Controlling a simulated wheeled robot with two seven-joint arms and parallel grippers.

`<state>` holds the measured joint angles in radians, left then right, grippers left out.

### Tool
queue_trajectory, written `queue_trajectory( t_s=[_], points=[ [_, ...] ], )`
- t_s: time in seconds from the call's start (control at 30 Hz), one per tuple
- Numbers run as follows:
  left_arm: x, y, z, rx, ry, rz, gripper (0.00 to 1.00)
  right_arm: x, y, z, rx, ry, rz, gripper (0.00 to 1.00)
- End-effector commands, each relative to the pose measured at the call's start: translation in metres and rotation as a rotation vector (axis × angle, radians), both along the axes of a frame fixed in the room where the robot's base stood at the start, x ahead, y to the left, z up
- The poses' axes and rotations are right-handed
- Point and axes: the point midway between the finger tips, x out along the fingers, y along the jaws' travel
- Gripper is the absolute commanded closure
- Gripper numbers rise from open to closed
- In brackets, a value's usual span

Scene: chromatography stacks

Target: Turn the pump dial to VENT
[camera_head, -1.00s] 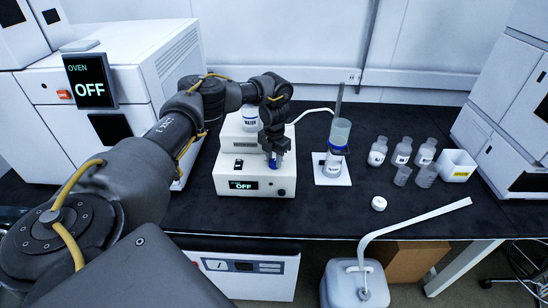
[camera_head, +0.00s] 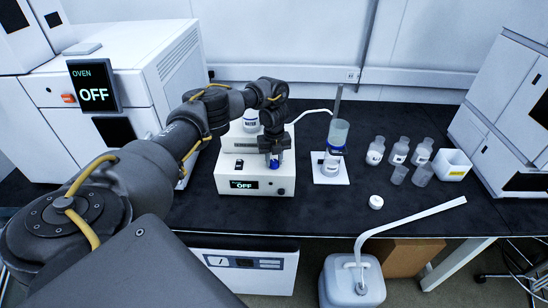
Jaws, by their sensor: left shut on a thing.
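The white pump (camera_head: 226,180) stands on the black bench, and its small front display (camera_head: 244,184) reads OFF. My left gripper (camera_head: 274,156) points down over the right part of the pump top. It is shut on a blue dial (camera_head: 274,163), which shows just below the fingers. The dial's pointer and any VENT mark are hidden or too small to read. A black switch (camera_head: 239,165) sits on the pump top to the left of the dial. My right gripper is not in view.
To the right are a filter flask assembly (camera_head: 336,145), several small bottles (camera_head: 398,150), a white bin (camera_head: 453,165) and a white cap (camera_head: 376,202). The oven (camera_head: 95,87) at left reads OFF.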

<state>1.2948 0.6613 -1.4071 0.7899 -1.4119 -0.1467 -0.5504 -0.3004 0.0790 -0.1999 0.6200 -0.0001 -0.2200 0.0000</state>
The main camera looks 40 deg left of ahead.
Motion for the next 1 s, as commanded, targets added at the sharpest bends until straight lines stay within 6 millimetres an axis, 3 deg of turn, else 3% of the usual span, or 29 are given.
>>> queue_trajectory(
  t_s=[0.4, 1.0],
  points=[
    [0.001, 0.001, 0.002, 0.002, -0.004, 0.262, 0.93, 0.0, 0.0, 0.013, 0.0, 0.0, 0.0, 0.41],
    [0.001, 0.001, 0.001, 0.002, -0.005, 0.338, 0.92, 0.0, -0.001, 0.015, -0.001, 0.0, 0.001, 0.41]
  ],
)
